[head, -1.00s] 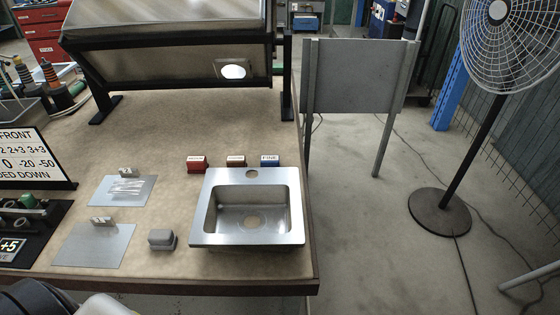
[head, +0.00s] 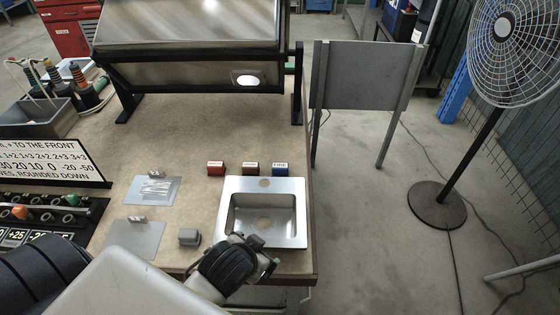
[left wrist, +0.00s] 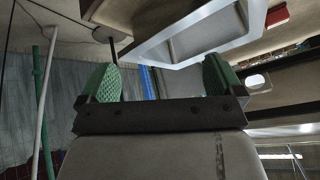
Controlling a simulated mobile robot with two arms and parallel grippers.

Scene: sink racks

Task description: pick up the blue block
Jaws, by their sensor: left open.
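The blue block (head: 280,168), with a white label on it, stands on the bench just behind the sink's right back corner in the head view. It is the rightmost of three small labelled blocks in a row. My left gripper (head: 258,254) is over the front edge of the metal sink (head: 232,200), well in front of the blue block and apart from it. In the left wrist view, the left gripper (left wrist: 161,80) has its green pads wide apart with nothing between them. I cannot make out the blue block in that view. My right gripper is not in view.
A red block (head: 215,168) and a brown block (head: 250,168) stand left of the blue one. A grey block (head: 189,237) sits left of the sink. A large tilted metal panel (head: 190,70) stands behind. The bench between panel and blocks is clear.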

